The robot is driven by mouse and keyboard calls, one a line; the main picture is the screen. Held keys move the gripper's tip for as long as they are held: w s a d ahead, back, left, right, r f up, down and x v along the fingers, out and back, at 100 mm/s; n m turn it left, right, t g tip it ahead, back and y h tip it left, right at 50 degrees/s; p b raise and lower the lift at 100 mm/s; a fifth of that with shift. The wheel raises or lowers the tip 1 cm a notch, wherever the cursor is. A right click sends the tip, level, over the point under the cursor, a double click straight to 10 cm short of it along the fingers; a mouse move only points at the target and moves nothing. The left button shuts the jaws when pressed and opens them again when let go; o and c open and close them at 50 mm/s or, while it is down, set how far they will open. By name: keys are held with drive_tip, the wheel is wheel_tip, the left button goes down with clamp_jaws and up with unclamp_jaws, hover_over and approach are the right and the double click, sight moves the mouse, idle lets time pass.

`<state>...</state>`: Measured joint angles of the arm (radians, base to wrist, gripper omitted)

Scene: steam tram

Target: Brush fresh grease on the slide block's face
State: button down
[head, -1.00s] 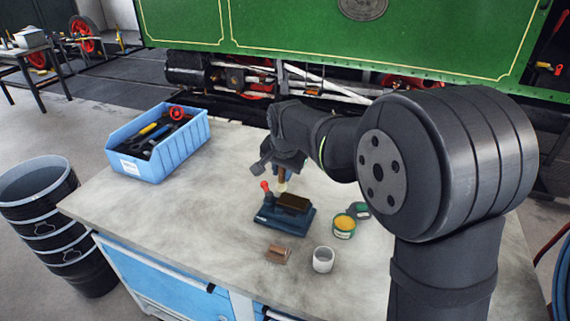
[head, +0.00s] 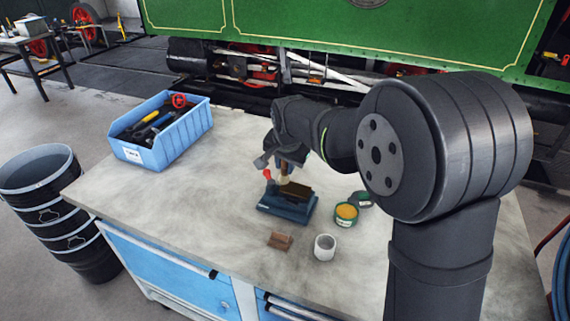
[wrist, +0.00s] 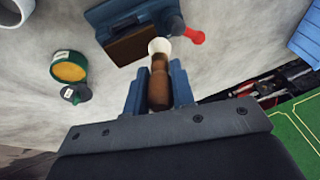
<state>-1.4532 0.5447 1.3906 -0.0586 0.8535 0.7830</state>
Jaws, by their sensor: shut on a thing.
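The slide block (head: 298,191) is a dark brown block on a blue vice (head: 288,211) on the bench; it also shows at the top of the wrist view (wrist: 133,49). My gripper (head: 285,166) is shut on the wooden handle of a brush (wrist: 158,88), one finger on each side. The brush's pale bristles (wrist: 159,46) point down beside a corner of the block, near the vice's red-knobbed handle (wrist: 194,36). I cannot tell whether they touch the block. An open green tin of yellow grease (head: 345,213) stands right of the vice.
A dark lid (head: 361,199) lies by the tin. A white cup (head: 325,247) and a small brown block (head: 279,240) stand in front of the vice. A blue tool bin (head: 190,131) is at the back left. The bench's left side (head: 170,205) is clear.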

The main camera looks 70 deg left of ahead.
drive_tip(key=shift+f, duration=0.75)
idle(2.8)
drive_tip(key=shift+w+d, duration=0.7)
drive_tip(key=shift+d, duration=0.05)
drive_tip(key=shift+w+d+r, duration=0.1)
drive_tip(key=shift+w+d, duration=0.55)
drive_tip(key=shift+w, duration=0.1)
drive_tip(key=shift+w+d, duration=0.6)
drive_tip(key=shift+d, duration=0.1)
drive_tip(key=shift+d, duration=0.1)
